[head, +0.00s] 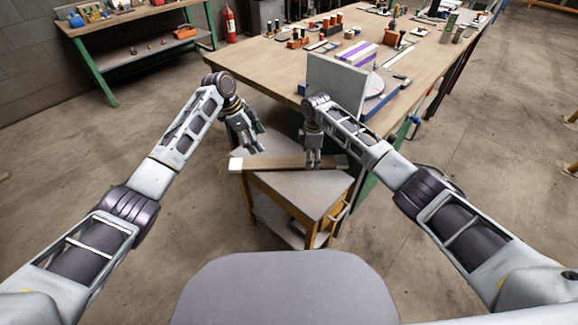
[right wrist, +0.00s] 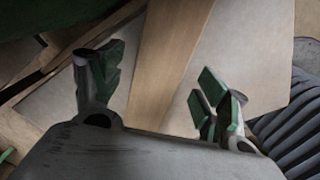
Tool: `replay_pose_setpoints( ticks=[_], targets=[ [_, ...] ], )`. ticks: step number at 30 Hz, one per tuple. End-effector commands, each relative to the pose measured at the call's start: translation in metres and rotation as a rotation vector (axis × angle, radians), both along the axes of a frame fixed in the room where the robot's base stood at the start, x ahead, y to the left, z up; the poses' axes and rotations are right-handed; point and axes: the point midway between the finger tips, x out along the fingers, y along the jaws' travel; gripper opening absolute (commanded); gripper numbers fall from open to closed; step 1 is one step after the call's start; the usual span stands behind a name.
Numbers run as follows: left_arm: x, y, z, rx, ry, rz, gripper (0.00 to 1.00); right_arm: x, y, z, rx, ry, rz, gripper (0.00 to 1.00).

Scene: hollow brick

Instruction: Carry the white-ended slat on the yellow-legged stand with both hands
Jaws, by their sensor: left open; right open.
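The slat (head: 275,163), brown with a white left end (head: 236,164), lies across the grey top of the yellow-legged stand (head: 300,191) in the head view. Its left end sticks out past the stand's edge. My left gripper (head: 254,142) is open and empty, above and just behind the slat near the white end. My right gripper (head: 313,158) is open over the slat's right part. In the right wrist view the wooden slat (right wrist: 168,45) runs between the spread fingers (right wrist: 163,92); I cannot tell whether they touch it.
A long workbench (head: 270,75) stands behind, with many tools and parts on it. An upright grey panel (head: 335,85) rises at its near edge, close to my right arm. A green-legged bench (head: 130,35) and a fire extinguisher (head: 230,24) are at back left. Floor left of the stand is clear.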

Motion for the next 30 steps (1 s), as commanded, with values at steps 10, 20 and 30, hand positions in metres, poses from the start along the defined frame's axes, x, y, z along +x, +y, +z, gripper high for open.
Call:
replay_pose_setpoints(
  ticks=[10, 20, 30],
  targets=[
    [0.000, 0.000, 0.000, 0.000, 0.000, 0.000, 0.75, 0.001, 0.000, 0.051, 0.001, -0.003, 0.000, 0.75],
    [0.000, 0.000, 0.000, 0.000, 0.000, 0.000, 0.75, 0.001, 0.000, 0.092, 0.001, -0.001, 0.000, 0.75],
    [0.000, 0.000, 0.000, 0.000, 0.000, 0.000, 0.75, 0.000, 0.000, 0.102, 0.000, 0.000, 0.000, 0.75]
  ],
)
